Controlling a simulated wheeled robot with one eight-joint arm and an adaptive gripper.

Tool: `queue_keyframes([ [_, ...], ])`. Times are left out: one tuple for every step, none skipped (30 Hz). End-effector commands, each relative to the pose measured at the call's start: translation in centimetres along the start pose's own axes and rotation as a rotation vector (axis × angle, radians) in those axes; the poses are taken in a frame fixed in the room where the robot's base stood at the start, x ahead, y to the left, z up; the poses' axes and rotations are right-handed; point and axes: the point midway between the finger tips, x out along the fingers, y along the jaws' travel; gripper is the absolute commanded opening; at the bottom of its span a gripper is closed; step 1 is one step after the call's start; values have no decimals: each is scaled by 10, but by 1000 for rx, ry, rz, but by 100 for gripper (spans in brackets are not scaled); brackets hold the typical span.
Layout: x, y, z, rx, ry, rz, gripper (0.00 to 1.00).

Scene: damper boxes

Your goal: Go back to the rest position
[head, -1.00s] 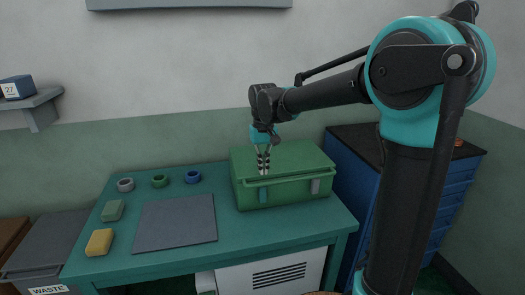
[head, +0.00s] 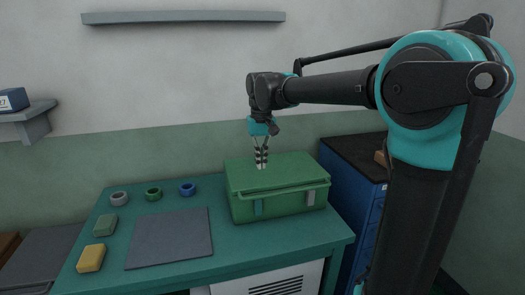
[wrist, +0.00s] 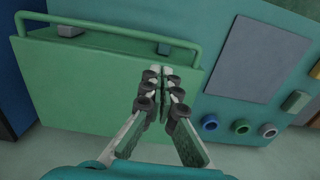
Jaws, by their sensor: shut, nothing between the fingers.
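My gripper (head: 261,165) is shut and empty, pointing down above the closed green box (head: 280,172). In the wrist view the gripper (wrist: 161,72) shows with its fingertips together over the box's green lid (wrist: 95,85). The box stands on the right part of the teal table (head: 190,255). Its handle bar and two latches face the front. I cannot tell the exact gap between the fingertips and the lid.
A grey mat (head: 170,238) lies left of the box. Behind it stand a grey ring (head: 119,198), a green ring (head: 153,194) and a blue ring (head: 188,189). A green block (head: 106,225) and a yellow block (head: 91,258) lie at the left. A blue cabinet (head: 350,190) stands right of the table.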

Motion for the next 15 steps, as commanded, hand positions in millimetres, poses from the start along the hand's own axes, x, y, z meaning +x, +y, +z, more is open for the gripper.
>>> queue_keyframes([
  [10,13,8,16,12,-1,0],
  [18,22,13,27,24,-3,0],
  [30,36,22,44,42,-4,0],
  [41,47,30,59,59,-6,0],
  [52,60,40,76,76,-6,0],
  [69,76,55,98,102,-6,0],
  [82,88,68,114,122,-5,0],
  [95,98,81,132,142,-4,0],
  [112,112,98,153,169,0,0],
  [124,121,112,169,189,3,0],
  [136,130,126,185,207,6,0],
  [151,139,145,204,231,12,0],
  [162,145,158,218,249,17,0],
  [172,150,171,232,264,21,0],
  [184,155,187,247,285,28,0],
])
